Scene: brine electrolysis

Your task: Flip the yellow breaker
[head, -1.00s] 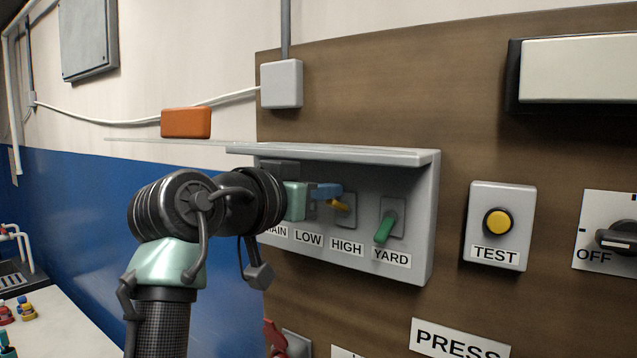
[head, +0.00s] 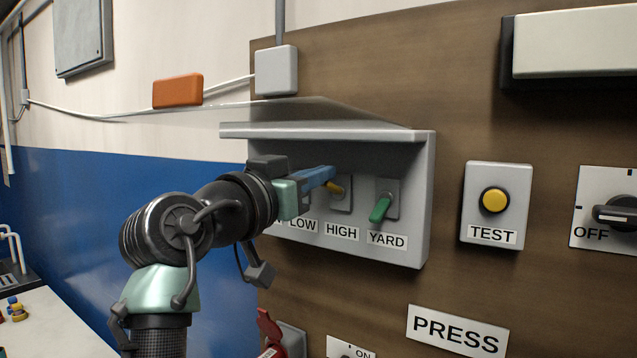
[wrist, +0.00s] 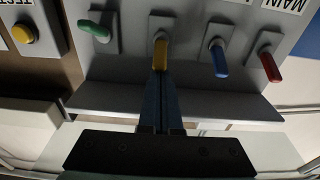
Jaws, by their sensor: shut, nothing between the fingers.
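The yellow breaker (head: 333,187) is a short lever on a grey plate above the HIGH label, in the grey breaker box. In the wrist view, which is upside down, the yellow breaker (wrist: 161,53) stands between the green and blue levers. My gripper (head: 328,174) has shut blue fingers with nothing between them. Its fingertips are at the yellow lever and hide part of it in the head view. In the wrist view my gripper (wrist: 160,76) lines up with the lever's end. Fingertips and lever appear to touch or nearly touch; I cannot tell which.
The green YARD lever (head: 380,208) is to the right. The blue lever (wrist: 220,62) and red lever (wrist: 268,66) show in the wrist view. The box's top ledge (head: 320,132) overhangs the levers. A TEST button (head: 495,201) is further right.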

